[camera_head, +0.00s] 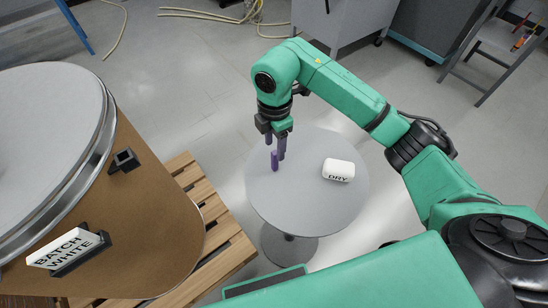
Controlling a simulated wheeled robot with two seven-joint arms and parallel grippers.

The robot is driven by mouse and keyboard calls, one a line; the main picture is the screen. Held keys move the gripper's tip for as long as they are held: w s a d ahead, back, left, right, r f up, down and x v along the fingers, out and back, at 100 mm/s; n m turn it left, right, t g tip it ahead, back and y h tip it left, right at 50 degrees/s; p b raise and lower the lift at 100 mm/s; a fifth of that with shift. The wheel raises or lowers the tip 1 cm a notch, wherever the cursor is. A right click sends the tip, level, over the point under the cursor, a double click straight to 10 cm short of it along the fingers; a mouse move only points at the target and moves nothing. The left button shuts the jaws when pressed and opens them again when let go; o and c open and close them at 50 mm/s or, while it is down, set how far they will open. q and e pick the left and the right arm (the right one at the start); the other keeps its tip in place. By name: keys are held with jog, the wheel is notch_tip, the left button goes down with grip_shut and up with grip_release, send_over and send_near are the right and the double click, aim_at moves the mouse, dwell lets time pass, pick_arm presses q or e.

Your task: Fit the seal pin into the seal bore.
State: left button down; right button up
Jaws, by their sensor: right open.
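The purple seal pin (274,161) stands upright on the round grey table (305,208), left of its middle. My right gripper (276,146) points down over the table and is open. Its fingertips are at or just above the pin's top; I cannot tell if they touch it. A small black block (124,161) with a square hollow sticks out from the side of the brown drum (150,215); it looks like the seal bore's fitting, but the bore itself is too small to make out. My left gripper is not in view.
A white block marked DRY (338,170) lies on the table, right of the pin. A BATCH WHITE plate (68,248) sits in a black holder on the drum. The drum stands on a wooden pallet (225,245). Open floor lies behind the table.

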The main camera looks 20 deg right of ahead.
aim_at(275, 153)
jog(key=f+p, duration=0.1)
jog(key=f, duration=0.3)
jog(key=shift+s, duration=0.2)
jog(key=shift+f, duration=0.15)
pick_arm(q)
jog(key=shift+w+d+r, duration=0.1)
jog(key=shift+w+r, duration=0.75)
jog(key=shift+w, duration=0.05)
pick_arm(e)
jog(key=shift+w, duration=0.1)
grip_shut()
